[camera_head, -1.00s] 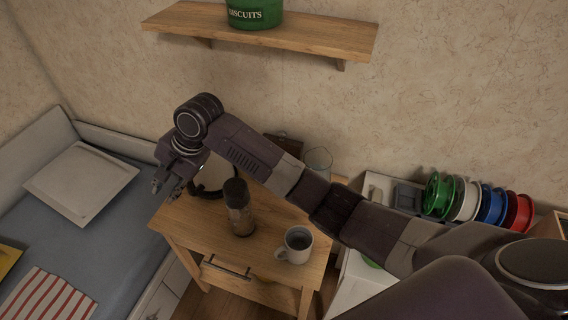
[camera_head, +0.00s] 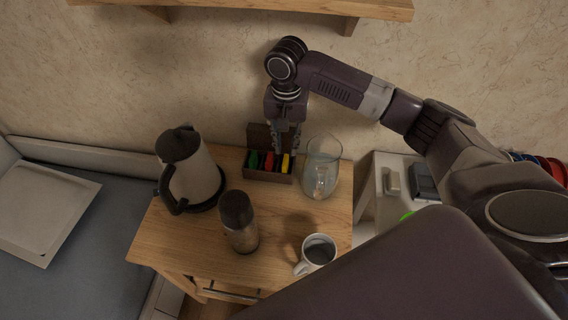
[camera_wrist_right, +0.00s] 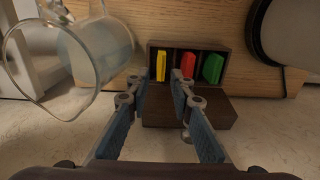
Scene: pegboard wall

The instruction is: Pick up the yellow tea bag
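The yellow tea bag (camera_head: 285,163) stands in the right-hand section of a small dark wooden box (camera_head: 268,178), beside red (camera_head: 268,161) and green (camera_head: 253,160) ones. In the wrist view the yellow tea bag (camera_wrist_right: 161,66) is at the left of the box (camera_wrist_right: 190,44), with red (camera_wrist_right: 188,66) and green (camera_wrist_right: 213,67) to its right. My right gripper (camera_head: 285,146) points down just above the box. It is open, and its fingers (camera_wrist_right: 158,86) show nothing between them; the yellow tea bag appears beyond the gap. My left gripper is out of view.
A glass jug (camera_head: 322,168) stands close to the right of the box. A kettle (camera_head: 190,170) stands left, with a dark-topped bottle (camera_head: 239,222) and a mug (camera_head: 317,253) in front. The box's raised lid (camera_wrist_right: 190,112) is near my fingers. A shelf (camera_head: 250,8) hangs above.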

